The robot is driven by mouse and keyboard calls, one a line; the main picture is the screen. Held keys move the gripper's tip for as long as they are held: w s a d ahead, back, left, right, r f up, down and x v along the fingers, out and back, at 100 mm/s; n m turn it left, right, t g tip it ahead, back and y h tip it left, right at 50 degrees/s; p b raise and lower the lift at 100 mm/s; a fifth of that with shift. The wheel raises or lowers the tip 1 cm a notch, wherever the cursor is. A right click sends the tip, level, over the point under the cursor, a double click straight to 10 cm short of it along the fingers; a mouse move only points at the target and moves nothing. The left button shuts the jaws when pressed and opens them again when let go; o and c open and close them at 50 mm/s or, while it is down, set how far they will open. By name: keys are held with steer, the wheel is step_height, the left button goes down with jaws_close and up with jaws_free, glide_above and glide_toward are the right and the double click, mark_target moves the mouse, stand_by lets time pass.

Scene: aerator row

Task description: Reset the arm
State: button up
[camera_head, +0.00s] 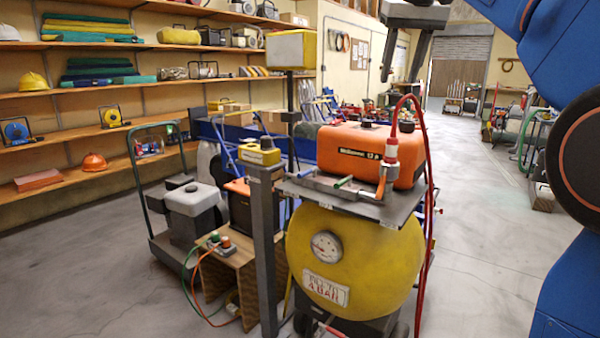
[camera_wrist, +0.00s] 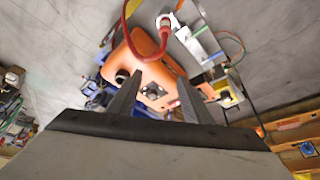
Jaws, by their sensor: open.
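My gripper (camera_head: 400,78) hangs from the top of the head view, its two grey fingers pointing down and apart, with nothing between them. It is above and behind the orange machine (camera_head: 362,155) in the picture, clear of it. My blue arm fills the right side. In the wrist view my gripper (camera_wrist: 161,76) also shows open and empty, with the orange machine (camera_wrist: 138,48) and the red hose (camera_wrist: 128,18) beyond the fingers. The yellow round tank (camera_head: 350,250) with a dial gauge (camera_head: 326,246) stands below the orange machine.
The red hose (camera_head: 426,150) arches up from a red-and-white fitting (camera_head: 391,148) beside the machine. A grey post with a yellow box (camera_head: 291,50) stands left of it. Shelves (camera_head: 70,90) line the left wall.

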steer(key=s+d+f, duration=0.2)
steer(key=s+f, duration=0.9)
steer(key=f, duration=0.4)
steer(key=s+d+f, duration=0.1)
steer(key=s+f, duration=1.1)
steer(key=f, duration=0.4)
steer(key=s+d+f, duration=0.2)
steer(key=s+f, duration=0.9)
steer(key=f, duration=0.4)
steer(key=shift+s+d+f+m, duration=0.15)
steer(key=shift+d+f+m, duration=0.15)
steer(key=shift+d+m, duration=0.1)
